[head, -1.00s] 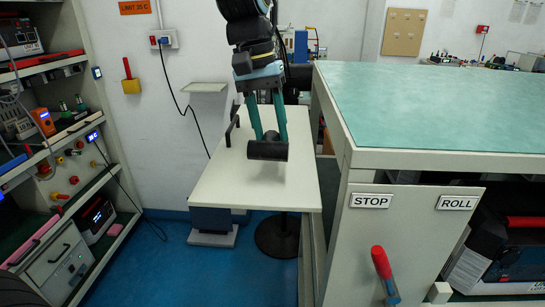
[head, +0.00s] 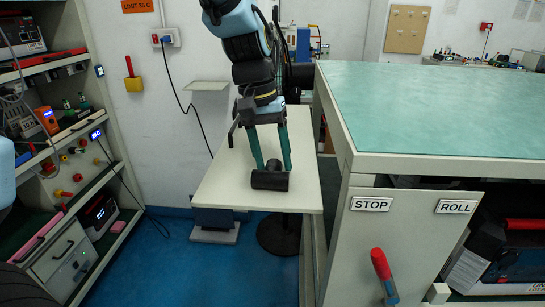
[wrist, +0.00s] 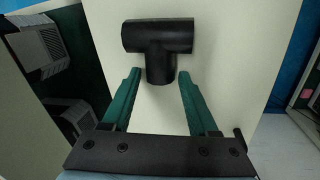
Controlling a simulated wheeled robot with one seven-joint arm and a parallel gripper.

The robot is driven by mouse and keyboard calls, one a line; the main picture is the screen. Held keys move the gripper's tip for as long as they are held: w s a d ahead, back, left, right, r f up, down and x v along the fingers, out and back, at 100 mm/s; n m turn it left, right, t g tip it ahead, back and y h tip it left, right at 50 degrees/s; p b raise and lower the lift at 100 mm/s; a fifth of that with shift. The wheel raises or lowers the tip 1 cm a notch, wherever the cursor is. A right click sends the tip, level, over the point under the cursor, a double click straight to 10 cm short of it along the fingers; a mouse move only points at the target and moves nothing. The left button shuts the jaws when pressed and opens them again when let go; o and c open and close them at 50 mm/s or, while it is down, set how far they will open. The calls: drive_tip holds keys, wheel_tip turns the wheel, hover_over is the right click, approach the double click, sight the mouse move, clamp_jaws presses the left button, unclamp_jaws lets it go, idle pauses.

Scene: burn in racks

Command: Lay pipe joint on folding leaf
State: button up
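The pipe joint (head: 270,178) is a black tee. It lies on the cream folding leaf (head: 226,190), near its front edge. In the wrist view the joint (wrist: 158,37) has its crossbar away from me and its stem pointing back between my fingertips. My gripper (head: 273,165) has two green fingers, one on each side of the stem. The wrist view shows narrow gaps between my gripper (wrist: 160,75) and the stem, so it looks open.
The green-topped bench (head: 440,110) stands right of the leaf, with a STOP and ROLL panel (head: 400,230) and a red handle (head: 381,265) in front. A shelf rack (head: 110,160) stands at the left. The leaf around the joint is mostly clear.

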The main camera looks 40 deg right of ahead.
drive_tip(key=shift+o, duration=1.1)
wheel_tip(320, 180, up, 12)
drive_tip(key=w+a+b, duration=0.1)
drive_tip(key=w+b, duration=0.1)
drive_tip(key=w+a+f+n+t, duration=0.1)
drive_tip(key=w+a+f+n, duration=0.1)
drive_tip(key=w+a+f, duration=0.45)
drive_tip(key=w+a+f+n+t, duration=0.1)
drive_tip(key=w+a+f+n, duration=0.25)
drive_tip(key=a, duration=0.65)
drive_tip(key=a+f+n, duration=0.1)
drive_tip(key=a+f, duration=0.2)
drive_tip(key=a, duration=0.3)
drive_tip(key=a+f+n+t, duration=0.1)
drive_tip(key=a+f, duration=0.1)
drive_tip(key=a, duration=0.4)
drive_tip(key=s+a+f+n+y, duration=0.1)
drive_tip(key=a+f, duration=0.2)
drive_tip(key=a, duration=0.4)
drive_tip(key=shift+f, duration=0.3)
